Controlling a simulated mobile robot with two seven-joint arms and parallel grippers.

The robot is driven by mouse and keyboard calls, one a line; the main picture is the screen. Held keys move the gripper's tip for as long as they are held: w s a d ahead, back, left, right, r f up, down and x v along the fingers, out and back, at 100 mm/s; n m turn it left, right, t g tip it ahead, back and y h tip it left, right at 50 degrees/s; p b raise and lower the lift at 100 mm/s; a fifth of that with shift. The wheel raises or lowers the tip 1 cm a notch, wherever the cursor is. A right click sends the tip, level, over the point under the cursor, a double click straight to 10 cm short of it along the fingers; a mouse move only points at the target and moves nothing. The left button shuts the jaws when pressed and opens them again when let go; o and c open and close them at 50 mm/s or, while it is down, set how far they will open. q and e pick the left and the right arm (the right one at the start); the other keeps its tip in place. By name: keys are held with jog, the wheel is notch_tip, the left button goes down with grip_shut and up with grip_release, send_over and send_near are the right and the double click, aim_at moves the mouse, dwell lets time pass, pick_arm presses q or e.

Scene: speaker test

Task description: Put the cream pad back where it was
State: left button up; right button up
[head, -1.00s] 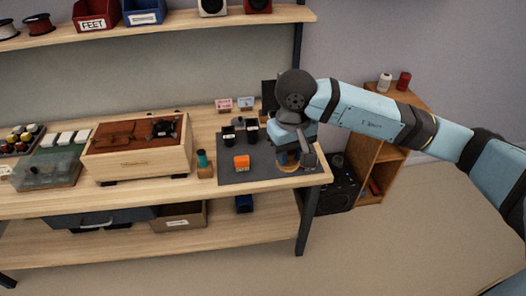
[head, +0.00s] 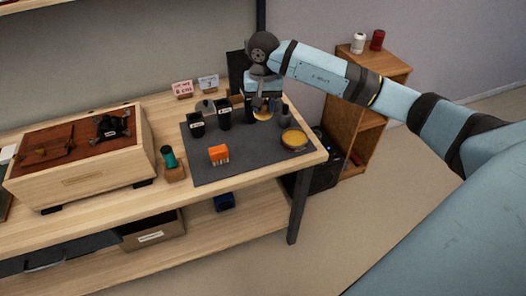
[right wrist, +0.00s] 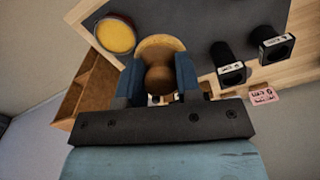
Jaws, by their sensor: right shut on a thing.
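The cream pad (right wrist: 160,46) is a round tan disc with a brown knob on top. My right gripper (right wrist: 158,82) is shut on the knob, one blue finger on each side. In the head view the right gripper (head: 262,100) is over the back right of the dark mat (head: 250,160), with the disc (head: 262,115) under it. I cannot tell whether the disc touches the mat. A round dish with a yellow top (head: 294,139) stands at the mat's front right corner, apart from the pad; it also shows in the right wrist view (right wrist: 115,36). My left gripper is not in view.
A small grey bottle (head: 285,116) stands close right of the pad. Black jars (head: 223,114) stand to the left, with an orange box (head: 218,155) in front. Small cards (head: 182,89) stand behind. A wooden box (head: 80,155) is further left. The mat's middle is clear.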

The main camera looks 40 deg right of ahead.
send_over(263, 155)
notch_tip(263, 155, down, 12)
jog(key=shift+w+f+p, duration=0.1)
jog(key=shift+f+p, duration=0.15)
jog(key=shift+p, duration=0.05)
notch_tip(263, 155, down, 4)
jog(key=shift+r, duration=0.1)
jog(key=shift+f, duration=0.3)
jog(key=shift+f, duration=0.2)
jog(key=o, duration=0.8)
jog(key=shift+r, duration=0.1)
jog(key=shift+o, duration=0.2)
